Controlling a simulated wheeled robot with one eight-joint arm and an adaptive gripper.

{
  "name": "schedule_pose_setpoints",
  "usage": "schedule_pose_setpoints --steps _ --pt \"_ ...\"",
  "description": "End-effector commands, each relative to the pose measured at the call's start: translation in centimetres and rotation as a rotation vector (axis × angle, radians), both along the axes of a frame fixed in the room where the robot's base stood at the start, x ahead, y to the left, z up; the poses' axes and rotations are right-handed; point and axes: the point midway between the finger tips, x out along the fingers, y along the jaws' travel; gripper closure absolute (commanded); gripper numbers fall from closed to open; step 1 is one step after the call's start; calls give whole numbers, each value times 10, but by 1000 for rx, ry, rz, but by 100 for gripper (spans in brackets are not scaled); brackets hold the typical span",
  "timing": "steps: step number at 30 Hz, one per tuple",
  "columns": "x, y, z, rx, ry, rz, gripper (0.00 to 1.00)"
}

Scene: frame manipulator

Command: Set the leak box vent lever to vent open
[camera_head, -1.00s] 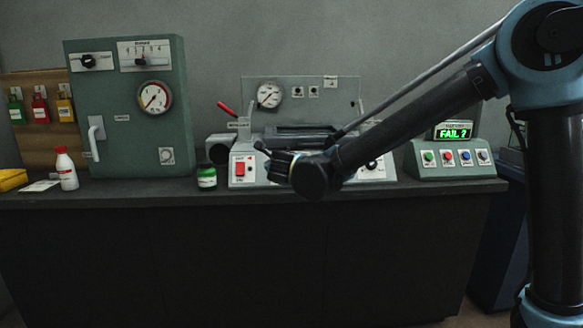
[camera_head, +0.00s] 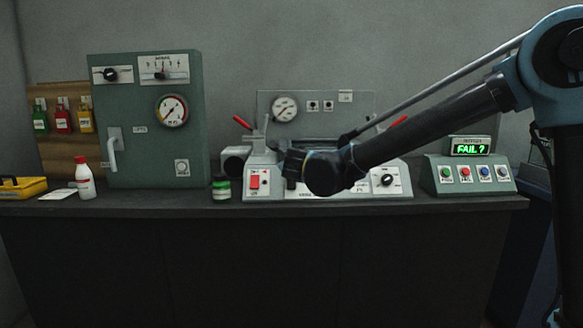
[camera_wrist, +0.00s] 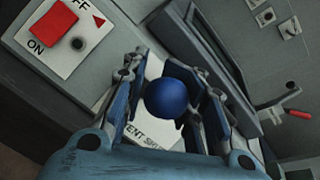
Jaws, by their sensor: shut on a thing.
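A round blue knob (camera_wrist: 173,98) sits between the two fingers of my gripper (camera_wrist: 170,95) in the wrist view, and my gripper is shut on it. A white label partly reading "VENT SH" (camera_wrist: 143,133) lies behind the knob, largely covered by the fingers. The lever's shaft is hidden. In the head view my gripper (camera_head: 288,165) is at the front of the grey bench machine (camera_head: 275,192), just right of its red rocker switch (camera_head: 254,182). The knob cannot be made out there behind my dark wrist.
The red switch (camera_wrist: 54,22) is close to my fingers. Red-handled levers (camera_head: 242,122) (camera_head: 398,121) stand at the machine's back. A green jar (camera_head: 221,189) and green cabinet (camera_head: 145,125) stand left. A button box (camera_head: 467,175) reading "FAIL ?" (camera_head: 470,149) stands right.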

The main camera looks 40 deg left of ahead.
Motion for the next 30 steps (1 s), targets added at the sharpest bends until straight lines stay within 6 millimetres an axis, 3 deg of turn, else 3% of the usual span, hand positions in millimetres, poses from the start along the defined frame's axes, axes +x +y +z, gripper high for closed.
schedule_pose_setpoints --steps 1,28,29,30 --pt "7 -5 -1 -4 -3 -16 100" --pt "7 -6 -2 -4 0 -16 100" --pt "7 -6 -2 -4 0 -16 71" --pt "7 -6 -2 -5 1 -16 62"
